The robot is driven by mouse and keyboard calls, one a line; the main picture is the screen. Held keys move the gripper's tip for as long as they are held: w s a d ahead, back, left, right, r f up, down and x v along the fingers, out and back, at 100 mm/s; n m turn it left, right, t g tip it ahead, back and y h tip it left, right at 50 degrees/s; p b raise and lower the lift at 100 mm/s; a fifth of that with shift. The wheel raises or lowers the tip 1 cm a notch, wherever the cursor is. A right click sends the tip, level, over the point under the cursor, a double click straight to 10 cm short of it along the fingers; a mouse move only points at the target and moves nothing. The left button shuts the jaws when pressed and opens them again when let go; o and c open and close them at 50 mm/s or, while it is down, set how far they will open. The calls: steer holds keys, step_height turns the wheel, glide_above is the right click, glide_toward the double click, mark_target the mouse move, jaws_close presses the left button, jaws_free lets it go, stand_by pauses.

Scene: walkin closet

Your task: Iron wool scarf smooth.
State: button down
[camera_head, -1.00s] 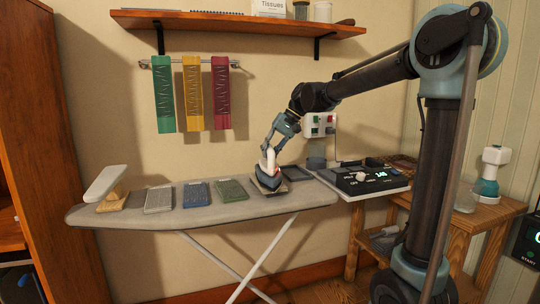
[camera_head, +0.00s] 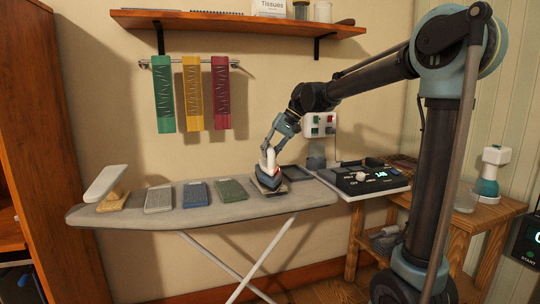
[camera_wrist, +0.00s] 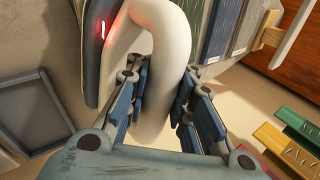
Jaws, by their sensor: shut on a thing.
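A white-handled iron (camera_head: 269,170) with a dark body is at the right part of the ironing board (camera_head: 130,219). My gripper (camera_head: 270,149) is shut on its handle; the wrist view shows the fingers on both sides of the white loop (camera_wrist: 152,45). A red light glows on the iron. Part of a flat greyish piece (camera_head: 270,190) shows under the iron; whether they touch is unclear. Folded grey (camera_head: 158,198), blue (camera_head: 196,194) and green (camera_head: 231,190) cloths lie to the left. Green (camera_head: 163,95), yellow (camera_head: 193,95) and red (camera_head: 221,95) wrinkled scarves hang on the wall rail. I cannot tell which is wool.
A dark shallow tray (camera_head: 297,173) lies just right of the iron. A small sleeve board (camera_head: 107,187) stands at the left end. A shelf (camera_head: 240,21) is above.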

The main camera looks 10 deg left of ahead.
steer(key=shift+r, duration=0.1)
steer(key=shift+r, duration=2.9)
